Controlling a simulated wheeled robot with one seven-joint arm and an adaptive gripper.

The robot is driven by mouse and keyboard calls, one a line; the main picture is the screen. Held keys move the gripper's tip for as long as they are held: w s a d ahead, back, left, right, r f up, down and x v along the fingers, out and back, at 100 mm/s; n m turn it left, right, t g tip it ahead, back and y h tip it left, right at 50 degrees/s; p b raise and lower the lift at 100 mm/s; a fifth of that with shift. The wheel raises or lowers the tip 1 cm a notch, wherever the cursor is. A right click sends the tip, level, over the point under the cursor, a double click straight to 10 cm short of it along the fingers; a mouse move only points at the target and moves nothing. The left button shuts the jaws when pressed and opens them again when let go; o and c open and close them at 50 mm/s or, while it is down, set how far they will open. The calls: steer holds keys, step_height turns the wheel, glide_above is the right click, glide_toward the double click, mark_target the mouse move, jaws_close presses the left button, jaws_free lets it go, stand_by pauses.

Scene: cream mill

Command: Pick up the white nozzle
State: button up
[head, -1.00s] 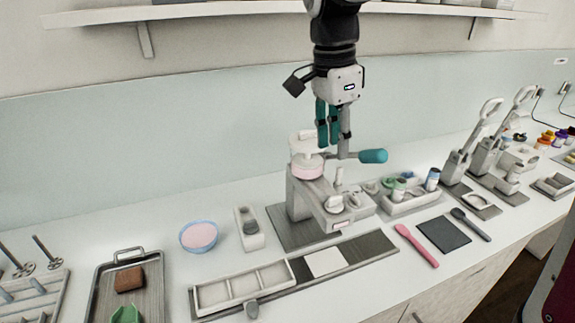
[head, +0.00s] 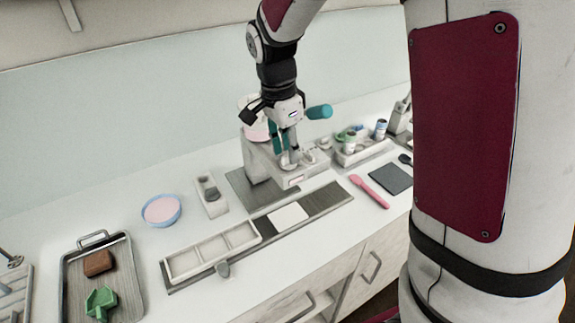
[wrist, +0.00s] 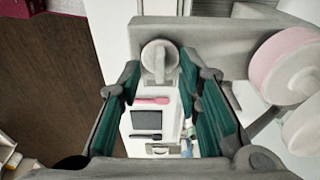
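A pale, round-topped piece that looks like the white nozzle (wrist: 160,54) shows between the fingertips in the wrist view, at the edge of the grey-white machine (wrist: 215,36). In the head view, my gripper (head: 285,150) points down over the front of the machine (head: 258,160), close above small pale parts on it. In the wrist view, my gripper (wrist: 160,80) is open, with a teal-padded finger on each side and a gap beside the round piece. I cannot tell how far its tips are above the piece.
A pink-and-white cylinder (wrist: 290,62) stands on the machine close to the right finger. A teal handle (head: 319,112) sticks out behind my gripper. A rack of small cups (head: 362,152) and a pink spatula (head: 370,192) lie to the right. A blue bowl (head: 161,211) stands left.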

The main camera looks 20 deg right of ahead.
steer(key=shift+f, duration=0.6)
jaws_close()
steer(key=shift+r, duration=0.1)
step_height(320, 180, up, 10)
steer(key=b, duration=0.1)
